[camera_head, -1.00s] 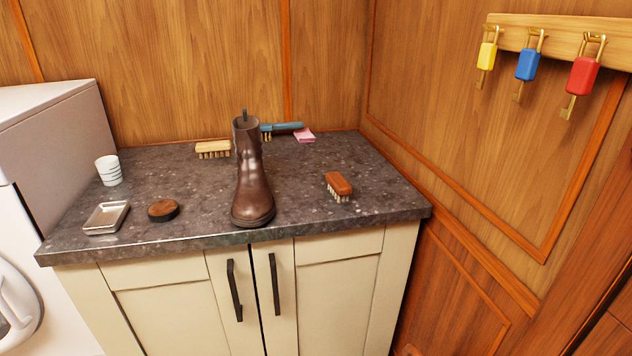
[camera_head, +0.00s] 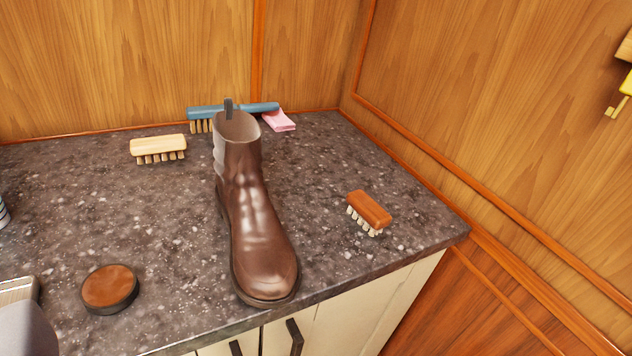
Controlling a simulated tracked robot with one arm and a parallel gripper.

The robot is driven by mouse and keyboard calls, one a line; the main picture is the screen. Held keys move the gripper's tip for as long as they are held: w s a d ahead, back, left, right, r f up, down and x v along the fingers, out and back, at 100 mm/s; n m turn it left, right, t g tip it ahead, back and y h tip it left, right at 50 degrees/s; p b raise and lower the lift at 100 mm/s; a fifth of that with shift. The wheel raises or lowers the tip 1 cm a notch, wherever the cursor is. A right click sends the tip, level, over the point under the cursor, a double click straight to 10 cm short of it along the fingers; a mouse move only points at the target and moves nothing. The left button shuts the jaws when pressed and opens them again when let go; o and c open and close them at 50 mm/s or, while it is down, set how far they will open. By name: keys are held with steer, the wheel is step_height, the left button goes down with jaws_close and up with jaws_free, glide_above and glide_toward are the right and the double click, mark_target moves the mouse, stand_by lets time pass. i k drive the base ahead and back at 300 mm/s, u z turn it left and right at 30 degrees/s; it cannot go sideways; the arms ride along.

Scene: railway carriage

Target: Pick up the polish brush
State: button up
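Three brushes are on the dark speckled counter, and I cannot tell by label which is the polish brush. A small brush with a red-brown back and pale bristles (camera_head: 369,210) lies at the right, bristles down. A brush with a pale wooden back (camera_head: 158,144) lies bristles down at the back left. A long blue-handled brush (camera_head: 204,113) lies at the back, partly hidden by the boot. A smooth grey shape (camera_head: 25,332) at the bottom-left corner may be part of my gripper. No fingertips can be made out, and nothing held is seen.
A brown boot (camera_head: 262,235) stands upright mid-counter. A round brown-topped tin (camera_head: 110,288) is front left, with a metal tray (camera_head: 18,290) at the left edge, partly covered. A pink cloth (camera_head: 279,121) lies at the back. The counter (camera_head: 330,165) is clear around the red-brown brush.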

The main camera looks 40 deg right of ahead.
mark_target(374, 216)
steer(key=z, duration=0.2)
steer(key=i, duration=0.85)
steer(key=z, duration=0.45)
